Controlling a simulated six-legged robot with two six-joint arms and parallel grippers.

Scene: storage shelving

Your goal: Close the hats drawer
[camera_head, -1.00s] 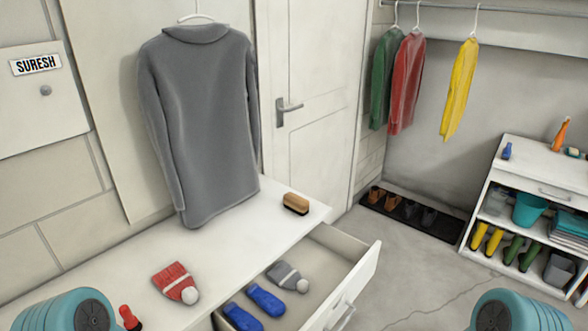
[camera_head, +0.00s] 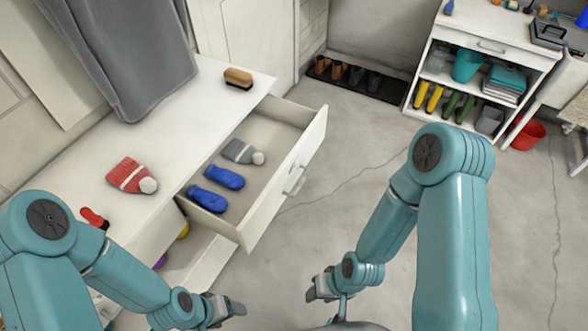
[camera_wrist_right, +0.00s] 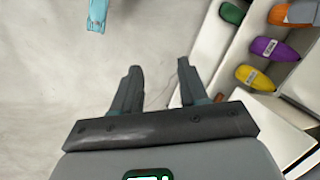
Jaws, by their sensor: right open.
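The open drawer (camera_head: 262,212) sticks out from the white bench, its front panel and handle (camera_head: 295,180) facing right. A grey hat with a pale pompom (camera_head: 243,152) and two blue knitted items (camera_head: 216,188) lie inside it. A red hat (camera_head: 130,176) lies on the bench top. My left gripper (camera_head: 226,306) is in front of the bench, below the drawer in the picture; its jaw opening is unclear. My right gripper (camera_head: 318,288) is over the floor, clear of the drawer front. In the right wrist view my right gripper (camera_wrist_right: 157,76) is open and empty.
The bench top (camera_head: 172,115) holds a brush (camera_head: 238,78) and a red item (camera_head: 94,217). A lower shelf holds purple (camera_wrist_right: 275,48) and yellow (camera_wrist_right: 255,78) items. A white shelf unit (camera_head: 430,52) stands at the back right. Floor right of the drawer is clear.

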